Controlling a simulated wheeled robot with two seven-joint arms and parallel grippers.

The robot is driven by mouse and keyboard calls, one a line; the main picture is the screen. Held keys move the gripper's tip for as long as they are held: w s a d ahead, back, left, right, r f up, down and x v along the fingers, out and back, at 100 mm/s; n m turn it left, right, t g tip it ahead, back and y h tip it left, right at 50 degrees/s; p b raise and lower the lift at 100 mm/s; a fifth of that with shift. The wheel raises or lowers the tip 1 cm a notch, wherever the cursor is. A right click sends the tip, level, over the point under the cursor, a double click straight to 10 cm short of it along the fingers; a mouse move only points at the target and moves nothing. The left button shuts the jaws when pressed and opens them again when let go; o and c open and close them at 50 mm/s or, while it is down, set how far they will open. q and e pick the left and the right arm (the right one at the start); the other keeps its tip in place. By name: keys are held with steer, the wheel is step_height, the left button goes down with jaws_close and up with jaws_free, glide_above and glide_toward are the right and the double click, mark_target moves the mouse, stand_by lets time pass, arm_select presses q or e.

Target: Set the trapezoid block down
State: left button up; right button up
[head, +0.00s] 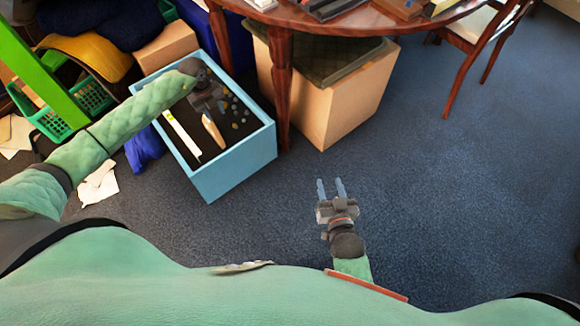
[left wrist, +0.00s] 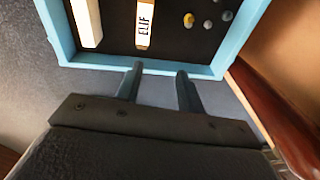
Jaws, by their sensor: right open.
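I cannot make out a trapezoid block for certain in either view. My left gripper (head: 208,104) is over the light-blue open box (head: 237,167) in the head view. In the left wrist view its two fingers (left wrist: 160,70) stand apart with nothing between them, in front of the box's blue rim (left wrist: 190,70). A tan piece with lettering (head: 212,131) lies in the box, and it also shows in the left wrist view (left wrist: 144,24). A long pale piece (head: 182,135) lies to its left. My right gripper (head: 331,190) is open and empty above the carpet.
Several small yellow and grey pebble-like things (head: 236,113) lie in the box's right part. A large cardboard box (head: 335,105) stands right of it under a round wooden table (head: 350,17). A green crate (head: 45,120) is at left. The carpet (head: 450,190) at right is clear.

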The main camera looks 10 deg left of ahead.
arm_select(q)
steer(key=s+d+m+h, duration=0.1)
steer(key=s+d+h, duration=0.4)
steer(key=d, duration=0.8)
steer(key=s+d+h, duration=0.4)
steer(key=d+h, duration=0.1)
steer(key=d, duration=0.7)
steer(key=s+d+r+n+t+h, duration=0.6)
steer(key=d+r+n+t, duration=0.25)
steer(key=d+t, duration=0.3)
steer(key=s+f+n+t+y, duration=0.2)
steer(key=s+f+n+y, duration=0.1)
steer(key=n+y, duration=0.3)
steer(key=s+a+f+n+t+y, duration=0.1)
steer(key=s+n+y, duration=0.4)
steer(key=n, duration=0.6)
steer(key=shift+s+a+f+t+y, duration=0.3)
steer(key=shift+f+t+y, duration=0.3)
steer(key=shift+f, duration=0.3)
